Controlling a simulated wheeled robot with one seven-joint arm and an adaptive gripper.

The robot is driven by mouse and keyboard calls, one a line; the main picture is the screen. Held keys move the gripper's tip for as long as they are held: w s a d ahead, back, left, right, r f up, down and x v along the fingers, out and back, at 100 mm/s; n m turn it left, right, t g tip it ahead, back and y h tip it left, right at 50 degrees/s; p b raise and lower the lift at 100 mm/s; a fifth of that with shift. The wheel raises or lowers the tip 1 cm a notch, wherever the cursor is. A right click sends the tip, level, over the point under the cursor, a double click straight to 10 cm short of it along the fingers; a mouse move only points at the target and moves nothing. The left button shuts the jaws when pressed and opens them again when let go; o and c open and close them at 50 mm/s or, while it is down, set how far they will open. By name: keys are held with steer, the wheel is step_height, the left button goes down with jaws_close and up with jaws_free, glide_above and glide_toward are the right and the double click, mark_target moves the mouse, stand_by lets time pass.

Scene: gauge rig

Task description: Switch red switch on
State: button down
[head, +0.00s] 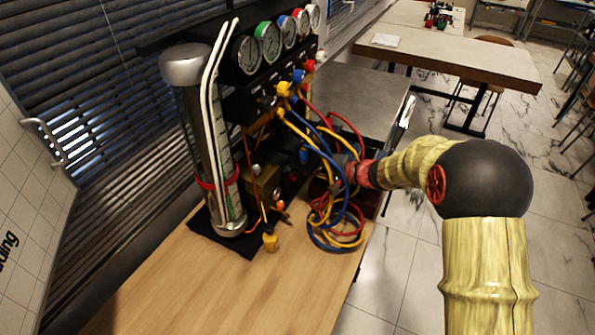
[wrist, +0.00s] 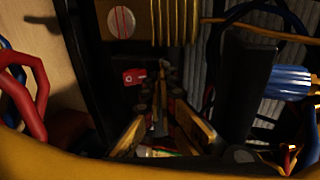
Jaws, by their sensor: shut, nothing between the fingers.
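In the wrist view a small red part with a pale mark (wrist: 134,77), which looks like the red switch, sits on a dark panel just left of and beyond my fingertips. Whether it is on or off cannot be told. My gripper (wrist: 163,108) points at the panel with its fingers shut and empty, apart from the red part as far as I can see. In the head view my arm reaches into the gauge rig (head: 262,105) from the right, and the fingers and the switch are hidden behind hoses and the arm's end.
Looped red, blue and yellow hoses (head: 338,228) hang around my wrist. A red hose (wrist: 28,92) and a blue ribbed connector (wrist: 290,81) flank the gripper. A glass cylinder (head: 207,150) stands left on the wooden table (head: 165,285). The table's front is clear.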

steer(key=v, duration=1.2)
stand_by(0.5)
